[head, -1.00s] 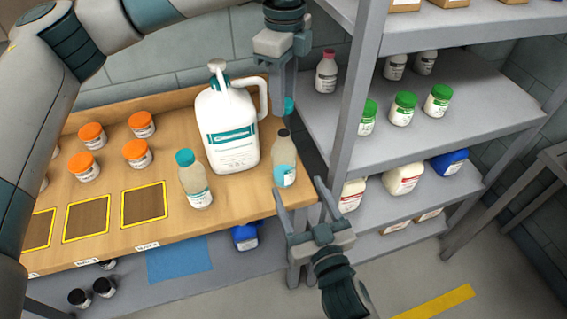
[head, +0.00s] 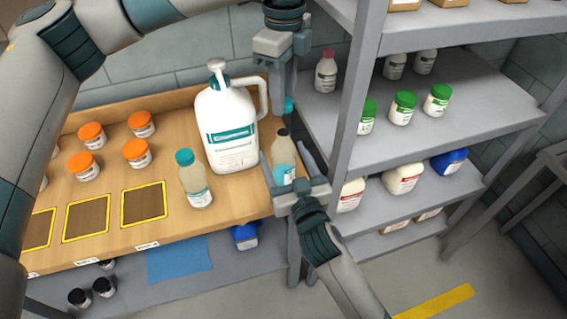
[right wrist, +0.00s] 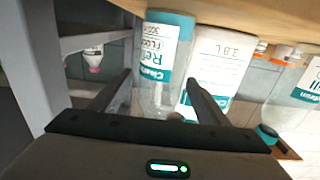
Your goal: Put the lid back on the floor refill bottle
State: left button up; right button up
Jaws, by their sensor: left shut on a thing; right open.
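The floor refill bottle (head: 283,158), clear with a teal label and a bare dark neck, stands upright at the right end of the wooden bench. Its open top has no lid. My left gripper (head: 284,92) points down behind the bottle, shut on a small teal lid (head: 289,105), which is partly hidden. My right gripper (head: 285,151) is open, with its fingers on either side of the bottle. In the right wrist view, which is upside down, the bottle (right wrist: 160,65) shows between the open fingers; contact cannot be told.
A large white pump jug (head: 229,125) stands close left of the bottle, and a teal-capped bottle (head: 194,180) stands nearer the front edge. Several orange-lidded jars (head: 137,153) are further left. A grey shelf rack (head: 430,128) rises close on the right.

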aim_at(283, 132)
jog(key=shift+w, duration=0.2)
jog(key=c, duration=1.6)
pick_arm(q)
jog(key=shift+o, duration=0.2)
jog(key=shift+f, duration=2.5)
jog(key=shift+f, duration=0.1)
jog(key=shift+f, duration=0.8)
jog(key=shift+f, duration=0.5)
jog(key=shift+c, duration=0.2)
